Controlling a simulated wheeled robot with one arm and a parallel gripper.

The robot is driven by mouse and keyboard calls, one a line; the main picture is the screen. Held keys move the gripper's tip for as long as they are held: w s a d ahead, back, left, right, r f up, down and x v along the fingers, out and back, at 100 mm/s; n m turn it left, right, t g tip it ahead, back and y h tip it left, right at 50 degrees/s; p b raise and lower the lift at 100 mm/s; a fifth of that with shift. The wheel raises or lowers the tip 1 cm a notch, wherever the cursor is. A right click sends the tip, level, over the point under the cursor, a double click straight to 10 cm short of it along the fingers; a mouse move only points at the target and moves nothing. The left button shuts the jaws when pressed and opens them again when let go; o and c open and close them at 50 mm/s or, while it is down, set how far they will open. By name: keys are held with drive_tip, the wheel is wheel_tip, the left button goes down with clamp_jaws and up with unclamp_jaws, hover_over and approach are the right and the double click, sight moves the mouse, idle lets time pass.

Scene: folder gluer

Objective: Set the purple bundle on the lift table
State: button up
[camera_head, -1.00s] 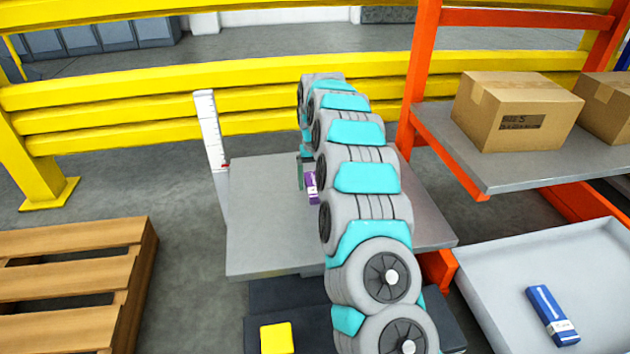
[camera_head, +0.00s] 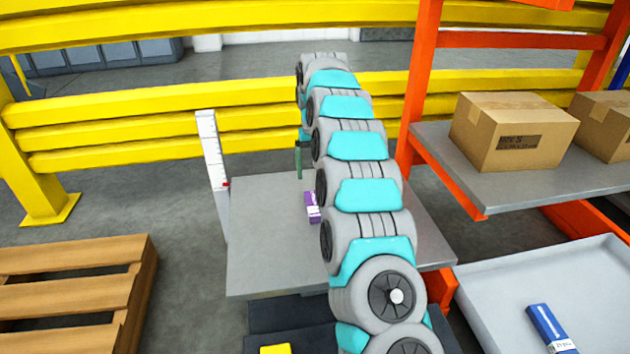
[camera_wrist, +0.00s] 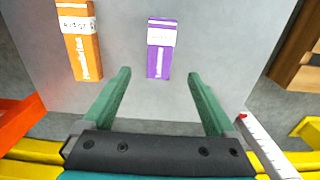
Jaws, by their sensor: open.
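The purple bundle (camera_head: 312,206), with a white band, lies on the grey lift table (camera_head: 265,240); my arm stretches over the table's right part. In the wrist view the purple bundle (camera_wrist: 159,55) lies flat on the table, beyond my fingertips and roughly centred between them. My gripper (camera_wrist: 160,82) is open and empty, its two green fingers apart. In the head view only a bit of a green finger (camera_head: 299,160) shows, above the table and apart from the bundle; my arm hides the rest.
An orange bundle (camera_wrist: 79,45) also lies on the table, hidden by my arm in the head view. A white upright scale (camera_head: 212,150) stands at the table's left edge. An orange rack holds cardboard boxes (camera_head: 513,130). A tray (camera_head: 490,300) holds a blue bundle (camera_head: 551,328).

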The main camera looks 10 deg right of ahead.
drive_tip(key=shift+r, duration=0.45)
drive_tip(key=shift+s+r, duration=0.1)
drive_tip(key=shift+s, duration=0.05)
drive_tip(key=s+a+r+n+g, duration=0.1)
drive_tip(key=s+r, duration=0.3)
drive_tip(key=s, duration=0.8)
drive_tip(key=s+r, duration=0.4)
drive_tip(key=s, duration=0.8)
drive_tip(key=s+d+f, duration=0.1)
drive_tip(key=s+f, duration=0.2)
drive_tip(key=s, duration=1.1)
drive_tip(key=s+d+f+m, duration=0.1)
drive_tip(key=s+f, duration=0.3)
drive_tip(key=s, duration=1.1)
drive_tip(key=shift+s+g, duration=0.15)
drive_tip(key=shift+g, duration=0.25)
